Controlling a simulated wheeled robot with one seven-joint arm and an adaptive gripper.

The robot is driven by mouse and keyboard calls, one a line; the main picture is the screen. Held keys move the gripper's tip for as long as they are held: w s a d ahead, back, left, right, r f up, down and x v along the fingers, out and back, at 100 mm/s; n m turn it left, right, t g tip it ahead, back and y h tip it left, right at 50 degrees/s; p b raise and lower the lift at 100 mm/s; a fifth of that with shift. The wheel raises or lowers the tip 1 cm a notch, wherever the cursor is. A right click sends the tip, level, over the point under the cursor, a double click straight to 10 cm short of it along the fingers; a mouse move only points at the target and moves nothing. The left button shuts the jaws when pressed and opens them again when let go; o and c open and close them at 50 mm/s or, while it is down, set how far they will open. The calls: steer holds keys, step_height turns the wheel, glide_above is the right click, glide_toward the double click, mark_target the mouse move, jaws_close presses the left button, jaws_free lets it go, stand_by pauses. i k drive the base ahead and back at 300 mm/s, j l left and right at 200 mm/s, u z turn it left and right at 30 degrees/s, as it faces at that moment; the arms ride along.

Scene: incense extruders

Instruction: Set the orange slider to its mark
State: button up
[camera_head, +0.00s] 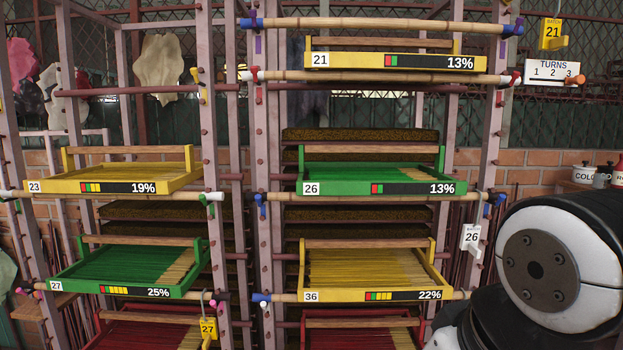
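A small orange piece (575,80) sits at the right end of a white board (545,65) marked "TURNS 1 2 3", at the upper right, beside the 3. It may be the orange slider, but I cannot tell for sure. No separate mark for it can be made out. Another small orange-tipped piece (194,73) shows on a left post, too small to identify. My arm's white and black link fills the lower right. My gripper is out of view.
A pink rack (260,120) holds yellow, green and red trays of incense sticks on bamboo poles. Pots (584,173) stand at the far right, behind my arm.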

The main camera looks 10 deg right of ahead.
mark_target(579, 79)
steer(key=z, duration=1.25)
